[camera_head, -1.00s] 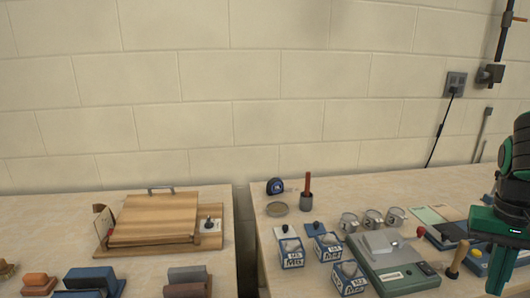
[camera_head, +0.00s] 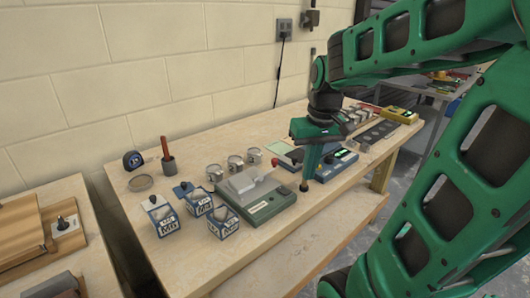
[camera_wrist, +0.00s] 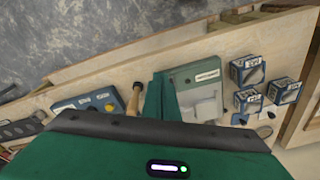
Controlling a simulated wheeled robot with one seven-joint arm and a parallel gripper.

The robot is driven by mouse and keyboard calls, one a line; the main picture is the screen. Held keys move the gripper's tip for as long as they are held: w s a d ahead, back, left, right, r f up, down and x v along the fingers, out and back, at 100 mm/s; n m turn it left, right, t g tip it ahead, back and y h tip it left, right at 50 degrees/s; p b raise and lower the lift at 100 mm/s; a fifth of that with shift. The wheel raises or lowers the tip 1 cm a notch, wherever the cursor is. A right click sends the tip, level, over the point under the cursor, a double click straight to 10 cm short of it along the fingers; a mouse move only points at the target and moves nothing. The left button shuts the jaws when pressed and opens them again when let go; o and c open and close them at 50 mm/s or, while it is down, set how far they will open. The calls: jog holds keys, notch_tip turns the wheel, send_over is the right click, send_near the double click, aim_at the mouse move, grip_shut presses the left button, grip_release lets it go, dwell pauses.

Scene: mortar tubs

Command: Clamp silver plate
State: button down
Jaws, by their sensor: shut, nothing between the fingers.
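A silver plate (camera_head: 243,182) lies on top of a grey-green device (camera_head: 268,208) with a label on its front and a red knob at its back right. My gripper (camera_head: 309,172) points down, right of the device and apart from the plate. Its green fingers (camera_wrist: 160,96) are shut and empty. A wooden handle (camera_wrist: 132,101) stands close beside them in the wrist view; whether they touch is unclear.
Several blue-and-white boxes (camera_head: 195,201) stand left of the device, and metal cups (camera_head: 234,163) stand behind it. A blue instrument (camera_head: 337,164) lies to the right. A tape measure (camera_head: 133,160) sits at the back left. The front bench strip is clear.

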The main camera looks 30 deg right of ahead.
jog(key=w+d+r+n+t, duration=0.1)
jog(key=w+r+n, duration=0.1)
jog(key=w, duration=0.9)
jog(key=w+d+r+n+t, duration=0.1)
jog(key=w+d+n, duration=0.15)
jog(key=w, duration=0.85)
notch_tip(320, 180, down, 9)
jog(key=s, duration=0.1)
jog(key=shift+a+t+y, duration=0.3)
jog(key=shift+a, duration=0.15)
jog(key=shift+s, duration=0.1)
